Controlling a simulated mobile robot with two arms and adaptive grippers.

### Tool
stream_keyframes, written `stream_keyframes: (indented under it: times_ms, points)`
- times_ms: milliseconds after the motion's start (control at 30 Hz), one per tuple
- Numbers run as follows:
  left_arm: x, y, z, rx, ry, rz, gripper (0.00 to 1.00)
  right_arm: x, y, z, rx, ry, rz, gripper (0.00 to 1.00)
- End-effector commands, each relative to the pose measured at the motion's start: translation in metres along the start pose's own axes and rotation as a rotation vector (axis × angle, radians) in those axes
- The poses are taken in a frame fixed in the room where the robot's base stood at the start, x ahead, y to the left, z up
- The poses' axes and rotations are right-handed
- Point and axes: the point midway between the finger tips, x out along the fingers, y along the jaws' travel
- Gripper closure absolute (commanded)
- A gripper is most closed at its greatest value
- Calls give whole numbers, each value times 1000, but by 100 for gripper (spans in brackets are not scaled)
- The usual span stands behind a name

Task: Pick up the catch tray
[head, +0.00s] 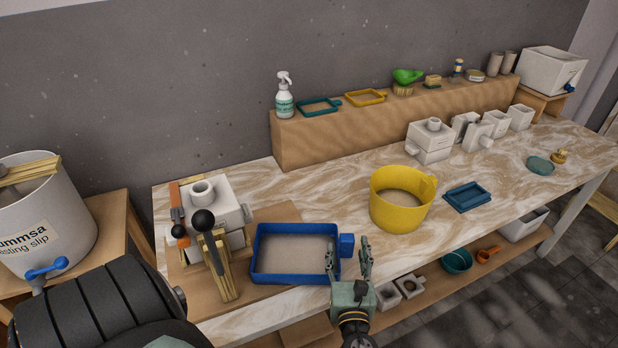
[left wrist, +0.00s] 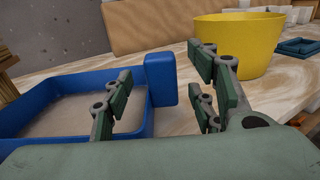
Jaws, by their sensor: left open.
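The catch tray appears to be the blue rectangular tray (head: 257,268) with a raised rim and a block-shaped handle (head: 347,245) on its right side. It lies flat near the table's front edge, and a pale grey-brown surface shows inside it. My left gripper (head: 351,262) is open at the tray's right end, on the near side of the handle. In the left wrist view the blue tray (left wrist: 75,78) is at the left, and its handle (left wrist: 160,80) shows beyond and between the spread fingers. Contact with the handle cannot be told. My right gripper is out of view.
A yellow tub (head: 400,205) stands right of the tray, with a small teal tray (head: 467,197) beyond. A white block assembly with wooden pieces (head: 228,272) stands close left of the tray. White moulds (head: 432,137) stand farther back. A wooden riser (head: 350,132) lines the wall.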

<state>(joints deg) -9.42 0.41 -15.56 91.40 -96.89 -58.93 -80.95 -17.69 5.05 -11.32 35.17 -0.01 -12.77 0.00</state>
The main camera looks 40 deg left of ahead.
Motion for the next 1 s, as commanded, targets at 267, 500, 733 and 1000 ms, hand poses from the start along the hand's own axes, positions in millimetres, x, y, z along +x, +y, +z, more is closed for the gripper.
stream_keyframes:
  times_ms: [267, 500, 733, 1000]
  points:
    - [34, -1, 1, -1, 0, 0, 48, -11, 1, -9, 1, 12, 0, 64]
    - [35, -1, 0, -1, 0, 0, 48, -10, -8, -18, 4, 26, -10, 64]
    - [35, -1, 0, -1, 1, 1, 68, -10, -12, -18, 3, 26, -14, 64]
    - [34, -1, 0, -1, 1, 1, 91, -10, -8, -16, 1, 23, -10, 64]
